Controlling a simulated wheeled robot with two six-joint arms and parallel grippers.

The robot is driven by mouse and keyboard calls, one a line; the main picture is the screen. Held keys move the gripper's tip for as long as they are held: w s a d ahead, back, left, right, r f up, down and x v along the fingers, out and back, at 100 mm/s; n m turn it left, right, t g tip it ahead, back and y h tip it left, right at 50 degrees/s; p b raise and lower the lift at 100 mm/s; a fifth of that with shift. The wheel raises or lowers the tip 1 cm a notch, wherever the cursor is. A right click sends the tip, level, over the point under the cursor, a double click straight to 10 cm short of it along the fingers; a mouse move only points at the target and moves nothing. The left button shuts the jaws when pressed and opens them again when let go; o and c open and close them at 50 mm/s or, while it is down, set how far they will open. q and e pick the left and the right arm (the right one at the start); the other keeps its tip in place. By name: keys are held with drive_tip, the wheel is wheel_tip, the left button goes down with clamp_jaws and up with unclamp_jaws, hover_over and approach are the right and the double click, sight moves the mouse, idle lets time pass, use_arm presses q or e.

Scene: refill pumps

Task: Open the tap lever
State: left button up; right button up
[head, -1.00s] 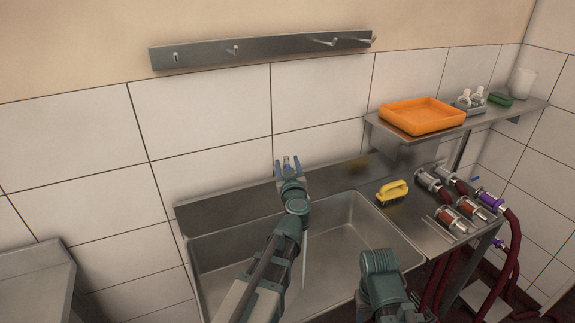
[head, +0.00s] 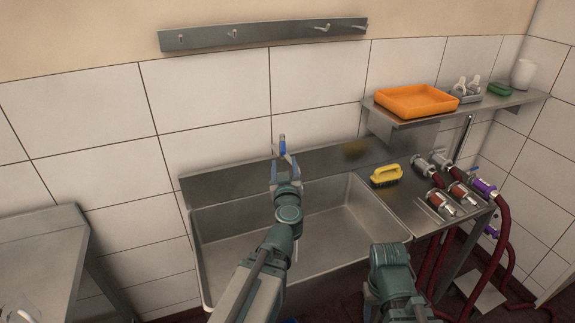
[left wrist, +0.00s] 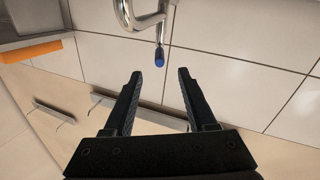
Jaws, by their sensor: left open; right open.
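The tap lever has a blue tip (left wrist: 159,58) on a thin metal stem. In the left wrist view it hangs from the curved metal tap (left wrist: 143,14), just beyond the gap between my fingertips. In the head view the blue tip (head: 282,148) shows at the jaws, above the sink's back edge. My left gripper (head: 279,160) is open and empty, and its two black fingers (left wrist: 160,75) stand apart on either side of the line to the lever. In the head view my gripper and arm hide most of the tap. My right arm shows at the lower right, but its jaws are not seen.
The steel sink (head: 330,222) lies below my left arm. A yellow brush (head: 386,175) and several pump fittings (head: 450,185) with red hoses are on the right counter. An orange tray (head: 416,101) is on the wall shelf (head: 397,122). A hook rail (head: 262,34) is above.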

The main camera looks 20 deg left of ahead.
use_arm(q)
drive_tip(key=shift+w+f, duration=0.1)
drive_tip(key=shift+w, duration=0.1)
drive_tip(key=shift+w+a, duration=0.1)
drive_tip(key=shift+a, duration=0.05)
drive_tip(key=c, duration=0.4)
drive_tip(key=a+h, duration=0.1)
drive_tip(key=w+a+r+h+p, duration=0.1)
drive_tip(key=w+a+r+n+t+h+p, duration=0.1)
drive_tip(key=a, duration=0.1)
drive_tip(key=shift+w+r, duration=0.1)
clamp_jaws()
drive_tip(key=s+a+n+g+h+p, duration=0.2)
drive_tip(key=s+a+n+h+p, duration=0.2)
drive_tip(key=s+a+h, duration=0.5)
drive_tip(key=h+b, duration=0.1)
drive_tip(key=b, duration=0.1)
approach(283, 143)
drive_tip(key=w+a+f, duration=0.1)
drive_tip(key=w+a, duration=0.2)
drive_tip(key=w, duration=0.1)
drive_tip(key=shift+w+d+f, duration=0.1)
drive_tip(key=shift+w+d, duration=0.05)
drive_tip(key=shift+d, duration=0.5)
drive_tip(key=shift+w+d+f, duration=0.1)
drive_tip(key=shift+w+d, duration=0.1)
drive_tip(key=shift+d, duration=0.45)
drive_tip(key=shift+w+d+f, duration=0.1)
drive_tip(key=shift+w+d, duration=0.05)
drive_tip(key=shift+d, duration=0.5)
